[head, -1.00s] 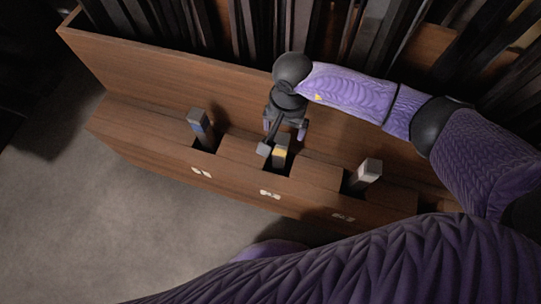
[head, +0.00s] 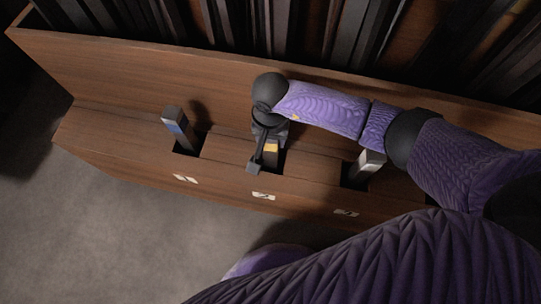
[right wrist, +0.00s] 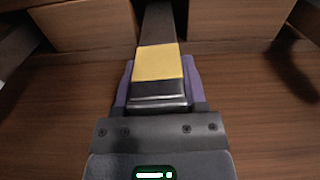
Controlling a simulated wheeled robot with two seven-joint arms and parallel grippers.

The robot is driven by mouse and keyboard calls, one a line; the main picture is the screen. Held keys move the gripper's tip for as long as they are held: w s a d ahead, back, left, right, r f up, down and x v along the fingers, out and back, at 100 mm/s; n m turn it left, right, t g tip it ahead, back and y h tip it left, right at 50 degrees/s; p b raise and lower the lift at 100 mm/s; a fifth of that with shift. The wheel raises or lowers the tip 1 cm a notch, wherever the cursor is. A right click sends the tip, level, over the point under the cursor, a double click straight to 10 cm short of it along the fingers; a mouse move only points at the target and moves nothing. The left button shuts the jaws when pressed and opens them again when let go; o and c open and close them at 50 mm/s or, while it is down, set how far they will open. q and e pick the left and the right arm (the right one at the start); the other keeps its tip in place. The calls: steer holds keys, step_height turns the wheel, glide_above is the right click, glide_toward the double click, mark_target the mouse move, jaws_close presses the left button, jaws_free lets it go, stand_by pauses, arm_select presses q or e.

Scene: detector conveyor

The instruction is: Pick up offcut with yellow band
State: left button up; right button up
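The offcut with the yellow band (head: 271,147) stands in the middle slot of the wooden ledge. In the right wrist view the offcut (right wrist: 159,63) shows its yellow band and dark end. My right gripper (head: 268,142) is down over it from above. In the right wrist view the purple fingers of that gripper (right wrist: 159,82) lie close against both sides of the offcut, with no clear gap. The offcut's lower part is inside the slot. My left gripper is not in view.
An offcut with a blue band (head: 174,125) stands in the left slot. A pale-topped offcut (head: 369,162) stands in the right slot, close to my right forearm. The wooden back board (head: 120,80) rises behind, with dark strips beyond. White labels (head: 263,197) mark the ledge front.

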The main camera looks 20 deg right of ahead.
jaws_close()
stand_by(1.0)
